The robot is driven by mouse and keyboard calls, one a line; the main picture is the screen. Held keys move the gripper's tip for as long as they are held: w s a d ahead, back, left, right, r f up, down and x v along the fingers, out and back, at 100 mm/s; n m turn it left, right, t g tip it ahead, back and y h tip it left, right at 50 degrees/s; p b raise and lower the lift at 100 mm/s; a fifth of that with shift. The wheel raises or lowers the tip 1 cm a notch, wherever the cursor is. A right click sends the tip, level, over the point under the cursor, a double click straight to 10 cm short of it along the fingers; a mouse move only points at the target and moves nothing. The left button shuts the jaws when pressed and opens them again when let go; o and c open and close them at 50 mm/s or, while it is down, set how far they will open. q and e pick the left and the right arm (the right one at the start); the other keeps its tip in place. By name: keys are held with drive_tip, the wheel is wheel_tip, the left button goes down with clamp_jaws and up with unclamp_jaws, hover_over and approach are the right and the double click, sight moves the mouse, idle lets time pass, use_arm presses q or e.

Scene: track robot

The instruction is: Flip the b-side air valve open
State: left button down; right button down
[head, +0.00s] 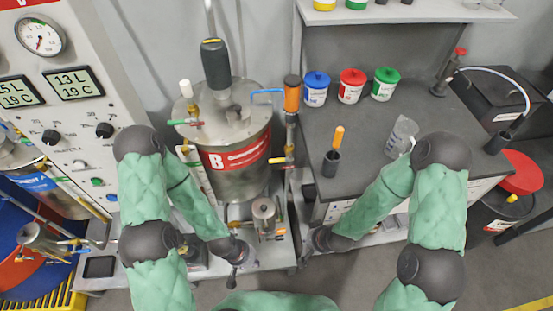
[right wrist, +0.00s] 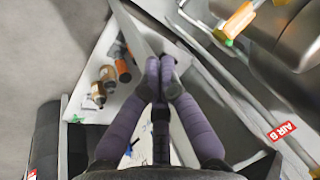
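The steel B tank (head: 238,165) with its red label stands in the middle of the head view. Pipes and small coloured valve handles (head: 282,160) sit on its right side. In the right wrist view a red AIR B label (right wrist: 283,131) lies at the lower right, and an orange fitting with a green end (right wrist: 238,22) is at the top right. I cannot tell which handle is the air valve. My left gripper (head: 240,268) hangs low in front of the tank; its fingers are too small to judge. My right gripper (right wrist: 160,64) is shut and empty, apart from these fittings.
A dark bench (head: 350,140) at right holds blue, red and green lidded pots and an orange-handled tool in a cup (head: 331,162). A control panel with gauges (head: 75,110) stands at left. Orange and brown fittings (right wrist: 108,78) lie left of my right fingers.

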drive_tip(key=w+a+r+n+t, duration=0.2)
drive_tip(key=w+a+r+t, duration=0.3)
drive_tip(key=w+r, duration=0.55)
drive_tip(key=w+a+r+t, duration=0.1)
drive_tip(key=a+r+t, duration=0.2)
drive_tip(key=r, duration=0.5)
drive_tip(key=w+a+r+n+t, duration=0.1)
drive_tip(key=a+r+t, duration=0.2)
drive_tip(key=r, duration=0.5)
drive_tip(key=shift+a+n+b, duration=0.3)
drive_tip(key=shift+b, duration=0.05)
drive_tip(key=shift+w+r, duration=0.1)
drive_tip(key=b, duration=0.4)
hover_over(275, 162)
drive_tip(key=w, duration=0.2)
wheel_tip(275, 162, down, 3)
drive_tip(key=shift+s+f+b, duration=0.3)
drive_tip(key=shift+s+f, duration=0.35)
drive_tip(key=shift+f, duration=0.3)
drive_tip(key=shift+s+f, duration=0.4)
drive_tip(key=shift+f, duration=0.1)
